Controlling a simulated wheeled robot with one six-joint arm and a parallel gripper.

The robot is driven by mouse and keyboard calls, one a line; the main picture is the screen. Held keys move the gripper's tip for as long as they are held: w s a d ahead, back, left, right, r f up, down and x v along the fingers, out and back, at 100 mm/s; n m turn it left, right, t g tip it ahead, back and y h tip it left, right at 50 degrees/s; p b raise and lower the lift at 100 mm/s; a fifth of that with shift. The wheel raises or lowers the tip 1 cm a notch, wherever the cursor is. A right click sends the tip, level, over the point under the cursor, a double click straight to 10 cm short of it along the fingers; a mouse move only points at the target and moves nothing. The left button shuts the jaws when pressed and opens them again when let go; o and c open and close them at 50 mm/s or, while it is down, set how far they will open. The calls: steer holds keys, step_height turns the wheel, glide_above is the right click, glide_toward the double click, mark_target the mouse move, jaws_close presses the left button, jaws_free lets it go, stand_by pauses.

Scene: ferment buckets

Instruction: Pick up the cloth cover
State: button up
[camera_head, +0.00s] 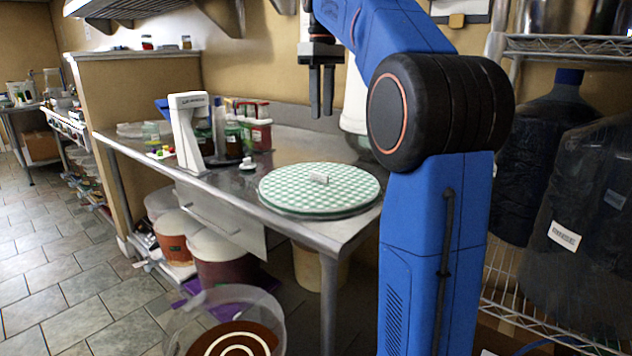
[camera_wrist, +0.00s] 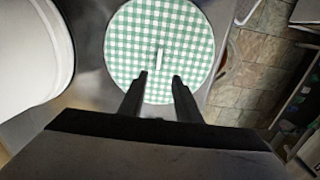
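The cloth cover (camera_head: 290,190) is a round, green-and-white checked disc with a small pale handle (camera_head: 319,178) standing at its middle. It lies flat at the near right corner of the steel table (camera_head: 345,228). My gripper (camera_head: 321,112) points down in the air, above and a little behind the cover in the head view. The wrist view shows the cover (camera_wrist: 125,45) beyond the two fingers (camera_wrist: 160,76), with its handle (camera_wrist: 159,58) roughly between the fingertips in the picture. The fingers are apart with nothing between them.
A white upright device (camera_head: 190,135) and several jars (camera_head: 245,130) stand on the table left of the cover. An open bucket (camera_head: 178,322) with brown contents stands on the floor in front. Lidded buckets sit under the table. A wire rack with large dark bottles (camera_head: 545,130) is at right.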

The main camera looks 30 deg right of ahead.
glide_above(319, 173)
steer(key=f, duration=1.1)
steer(key=shift+s+d+f, duration=0.2)
steer(key=shift+f, duration=0.05)
steer(key=shift+w+a+f, duration=0.1)
steer(key=shift+w+f, duration=0.05)
steer(key=shift+f, duration=1.3)
steer(key=shift+w+f, duration=0.1)
steer(key=shift+f, duration=1.3)
jaws_close()
